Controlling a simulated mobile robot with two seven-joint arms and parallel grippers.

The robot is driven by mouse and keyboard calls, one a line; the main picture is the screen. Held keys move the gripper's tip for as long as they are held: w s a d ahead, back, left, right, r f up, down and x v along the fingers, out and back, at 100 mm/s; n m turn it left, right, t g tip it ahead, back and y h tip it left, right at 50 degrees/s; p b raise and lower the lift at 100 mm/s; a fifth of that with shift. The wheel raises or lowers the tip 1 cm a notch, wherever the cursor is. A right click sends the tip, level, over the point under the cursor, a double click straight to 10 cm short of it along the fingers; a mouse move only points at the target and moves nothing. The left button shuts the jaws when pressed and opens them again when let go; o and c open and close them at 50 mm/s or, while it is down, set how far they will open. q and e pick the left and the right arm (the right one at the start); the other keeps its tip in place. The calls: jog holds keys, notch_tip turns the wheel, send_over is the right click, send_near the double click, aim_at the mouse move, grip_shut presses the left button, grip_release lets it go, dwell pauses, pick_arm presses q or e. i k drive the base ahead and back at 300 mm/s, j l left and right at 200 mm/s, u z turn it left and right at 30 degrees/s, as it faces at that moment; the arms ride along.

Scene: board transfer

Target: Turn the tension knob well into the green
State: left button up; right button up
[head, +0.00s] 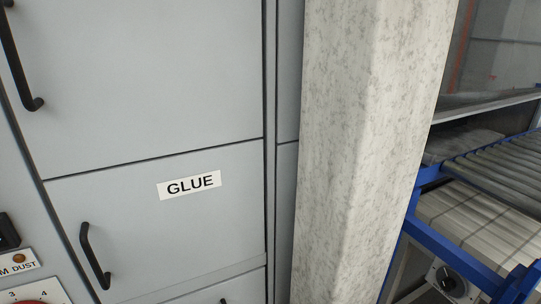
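A round black knob (446,280) on a pale plate is low at the right, below the blue-framed roller conveyor. It is small here; I cannot tell whether it is the tension knob, and no green zone can be made out. A dial plate (38,292) with the numbers 3 and 4 is cut off at the bottom left corner; its colours and label are mostly out of view. Neither of my grippers is in view.
A grey cabinet (130,75) with black handles and a GLUE label (189,185) fills the left. A mottled pale column (345,150) stands between it and the conveyor (500,165).

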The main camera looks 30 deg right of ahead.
aim_at(455, 285)
jog(key=z, duration=2.2)
jog(key=k+j, duration=0.1)
jog(key=k+u, duration=0.05)
